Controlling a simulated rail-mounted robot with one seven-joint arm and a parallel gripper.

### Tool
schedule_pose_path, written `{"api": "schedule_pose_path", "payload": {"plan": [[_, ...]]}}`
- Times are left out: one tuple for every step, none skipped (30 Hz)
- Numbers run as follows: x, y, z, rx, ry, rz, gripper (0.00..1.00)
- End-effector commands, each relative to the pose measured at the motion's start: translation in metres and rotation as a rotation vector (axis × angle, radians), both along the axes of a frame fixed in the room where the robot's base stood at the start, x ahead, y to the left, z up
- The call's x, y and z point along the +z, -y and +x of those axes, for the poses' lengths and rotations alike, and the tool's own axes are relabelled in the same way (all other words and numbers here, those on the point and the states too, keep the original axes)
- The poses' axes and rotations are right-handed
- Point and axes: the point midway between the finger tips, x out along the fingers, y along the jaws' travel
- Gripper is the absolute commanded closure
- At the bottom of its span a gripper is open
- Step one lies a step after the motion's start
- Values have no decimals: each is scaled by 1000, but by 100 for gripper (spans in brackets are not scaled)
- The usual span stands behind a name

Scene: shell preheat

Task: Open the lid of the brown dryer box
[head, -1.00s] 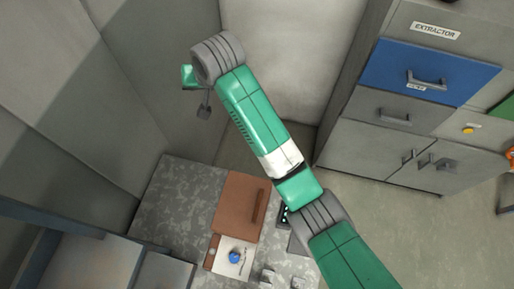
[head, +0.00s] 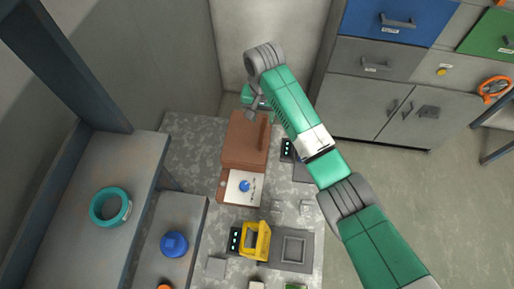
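The brown dryer box (head: 242,146) stands on the mottled grey table, and its lid looks closed. A raised brown handle bar (head: 263,132) runs along the lid's right side. My gripper (head: 253,112) is at the far edge of the box, seen from above and small in the head view. It appears above or just beyond the lid's back edge, and I cannot tell whether it touches. Its fingers are too small and partly covered by my wrist to show whether they are open.
A white panel with a blue knob (head: 244,186) lies in front of the box. A teal ring (head: 110,207) and a blue lidded object (head: 174,244) sit on left shelves. Cabinets (head: 375,95) stand at the back right.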

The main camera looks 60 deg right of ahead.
Motion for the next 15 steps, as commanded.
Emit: {"api": "schedule_pose_path", "payload": {"plan": [[1, 1, 0, -1, 2, -2, 65], [1, 1, 0, -1, 2, -2, 65], [1, 1, 0, -1, 2, -2, 65], [-1, 1, 0, 0, 2, -2, 65], [-3, 1, 0, 0, 2, -2, 65], [-7, 0, 0, 0, 0, -1, 65], [-12, 0, 0, 0, 0, 0, 65], [-17, 0, 0, 0, -1, 1, 65], [-26, 0, 0, 0, 0, 1, 65], [-32, 0, -1, 0, -1, 1, 65], [-38, 0, 0, 0, -1, 0, 65], [-46, 0, 0, 0, -1, 0, 65], [-51, 0, 0, 1, -1, -1, 65], [-56, 0, -1, 0, -2, -1, 65], [-62, 0, 0, 0, 0, -1, 65]]}}
